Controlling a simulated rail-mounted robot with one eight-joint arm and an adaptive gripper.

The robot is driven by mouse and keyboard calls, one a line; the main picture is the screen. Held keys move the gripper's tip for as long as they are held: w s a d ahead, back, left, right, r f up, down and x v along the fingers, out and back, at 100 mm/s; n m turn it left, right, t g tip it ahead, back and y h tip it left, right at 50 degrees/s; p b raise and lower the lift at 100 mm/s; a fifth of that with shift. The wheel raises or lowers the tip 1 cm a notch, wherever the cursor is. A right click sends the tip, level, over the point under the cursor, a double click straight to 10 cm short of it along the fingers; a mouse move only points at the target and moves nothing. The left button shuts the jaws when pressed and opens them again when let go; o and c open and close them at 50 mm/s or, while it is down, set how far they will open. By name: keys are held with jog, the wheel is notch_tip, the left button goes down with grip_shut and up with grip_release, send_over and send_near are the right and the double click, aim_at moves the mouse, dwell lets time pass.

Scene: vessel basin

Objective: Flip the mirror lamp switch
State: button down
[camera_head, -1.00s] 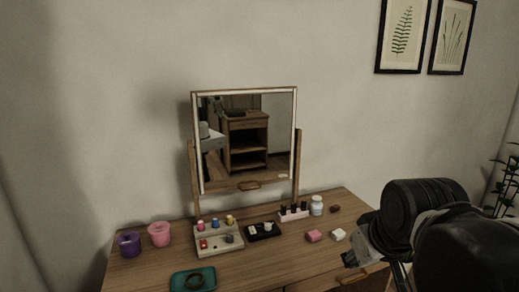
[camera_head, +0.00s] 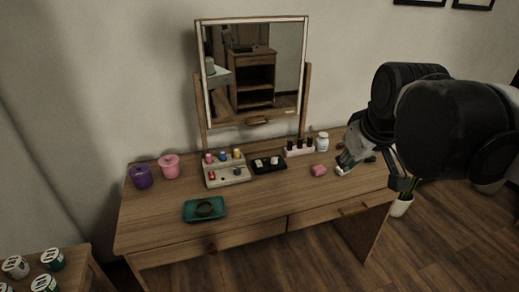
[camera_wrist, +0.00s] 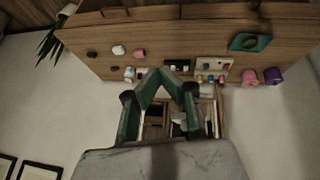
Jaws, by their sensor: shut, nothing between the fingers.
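The vanity mirror (camera_head: 255,70) stands tilted in a wooden frame at the back of the dressing table, with a pale lit-looking border. A small pale mark (camera_head: 290,111) shows near its lower right; I cannot tell if it is a switch. My gripper (camera_head: 342,166) is shut and empty over the right part of the table, right of mirror and panel. In the wrist view its green fingertips (camera_wrist: 161,72) meet; the mirror (camera_wrist: 178,122) shows upside down behind them.
The front middle is clear.

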jog(key=w+a+r+n+g, duration=0.15)
jog(key=w+a+n, duration=0.25)
jog(key=w, duration=0.9)
jog(key=n+g+b, duration=0.1)
jog(key=n+g, duration=0.2)
jog(key=n, duration=1)
send_over(258, 161)
jog(key=s, duration=0.2)
notch_tip(258, 161, down, 19)
jog(key=f, duration=0.4)
jog(key=w+f, duration=0.1)
jog(key=f, duration=0.4)
jog(key=w+f+b, duration=0.1)
jog(key=f, duration=0.3)
jog(key=shift+d+f, duration=0.1)
jog(key=shift+f, duration=0.05)
